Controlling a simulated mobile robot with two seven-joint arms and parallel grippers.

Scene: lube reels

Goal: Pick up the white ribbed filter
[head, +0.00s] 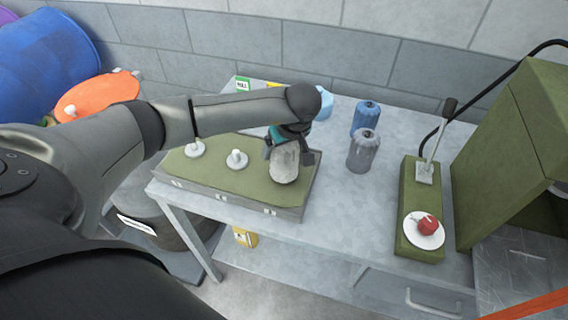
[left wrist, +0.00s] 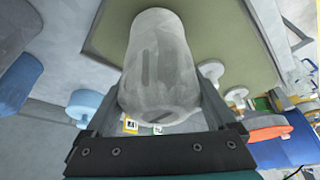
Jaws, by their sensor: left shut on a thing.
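The white ribbed filter (head: 285,163) is at the right end of the green-topped tray (head: 213,176) on the table. My left gripper (head: 289,148) comes from above and is shut around the filter. In the left wrist view the filter (left wrist: 160,62) sits between the two dark fingers of my left gripper (left wrist: 163,92), with the green surface behind it. I cannot tell whether its base touches the tray. My right gripper is not in view.
Two white pegs (head: 237,159) stand on the tray left of the filter. A grey canister (head: 364,150) and a blue canister (head: 366,118) stand to the right. A green lever base (head: 408,200) holds a white disc with a red knob (head: 427,224). The table's front middle is clear.

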